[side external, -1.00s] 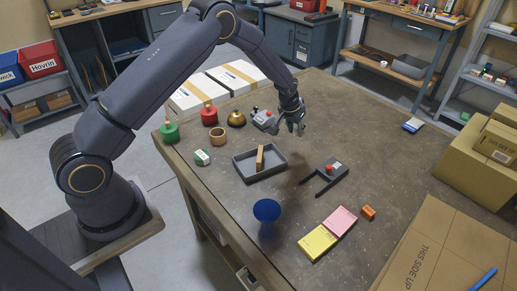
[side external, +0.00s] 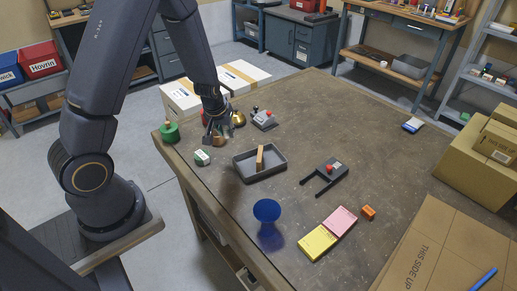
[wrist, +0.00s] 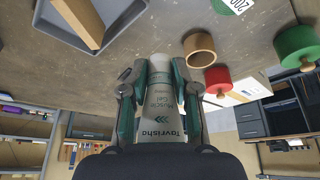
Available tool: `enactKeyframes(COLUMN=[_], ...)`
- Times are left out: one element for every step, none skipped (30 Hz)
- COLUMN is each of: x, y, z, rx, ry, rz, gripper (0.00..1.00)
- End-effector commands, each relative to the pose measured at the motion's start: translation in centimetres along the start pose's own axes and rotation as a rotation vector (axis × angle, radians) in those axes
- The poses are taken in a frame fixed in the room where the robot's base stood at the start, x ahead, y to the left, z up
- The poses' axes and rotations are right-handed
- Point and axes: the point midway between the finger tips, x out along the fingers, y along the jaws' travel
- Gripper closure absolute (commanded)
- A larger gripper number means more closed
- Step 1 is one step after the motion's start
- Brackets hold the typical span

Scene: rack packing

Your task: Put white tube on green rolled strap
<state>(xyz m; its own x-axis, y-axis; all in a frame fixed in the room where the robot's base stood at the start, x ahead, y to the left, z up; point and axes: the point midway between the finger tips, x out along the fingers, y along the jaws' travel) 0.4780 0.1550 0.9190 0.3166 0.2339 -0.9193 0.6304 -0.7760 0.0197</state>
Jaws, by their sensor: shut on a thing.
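The white tube (wrist: 160,103), printed with "Tavrisha", is held lengthwise between the fingers of my gripper (wrist: 160,82) in the wrist view. In the side view my gripper (side external: 217,136) is low over the left back part of the table, and the tube is mostly hidden there. A small green roll with a white label (side external: 202,157), apparently the green rolled strap, lies on the table just left of and nearer than my gripper. It is cut off at the top edge of the wrist view (wrist: 231,4). The tube is apart from it.
A green knobbed piece (side external: 169,133) stands at the table's left corner. A wooden ring (wrist: 200,50) and a red knobbed piece (wrist: 217,79) are close by. A grey tray (side external: 273,170) holds a wooden block (side external: 260,158). A blue cup (side external: 267,210) stands nearer the front.

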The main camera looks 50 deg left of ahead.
Motion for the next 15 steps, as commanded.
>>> enactKeyframes(x=[-0.2,-0.3,-0.4,-0.5,-0.6,-0.7,-0.8,-0.8,-0.6,-0.3,0.1,0.8,1.3,1.8,2.3], y=[-2.3,-3.4,-4.8,-5.7,-6.5,-7.4,-7.9,-8.4,-8.9,-9.1,-9.3,-9.4,-9.4,-9.4,-9.4], z=[0.4,0.7,1.0,1.2,1.4,1.6,1.7,1.8,1.9,1.9,2.1,2.4,2.7,2.9,3.1], rx=[-0.059,-0.089,-0.127,-0.15,-0.171,-0.194,-0.206,-0.217,-0.228,-0.233,-0.236,-0.239,-0.239,-0.24,-0.239], ry=[-0.002,-0.002,-0.003,-0.005,-0.007,-0.009,-0.01,-0.011,-0.01,-0.01,-0.011,-0.012,-0.013,-0.013,-0.012], rz=[-0.03,-0.046,-0.066,-0.079,-0.09,-0.102,-0.109,-0.115,-0.121,-0.123,-0.125,-0.127,-0.126,-0.126,-0.126], gripper=[0.94,0.94,0.94,0.94,0.94,0.94,0.94,0.94,0.94,0.94,0.94,0.94,0.94,0.94,0.94])
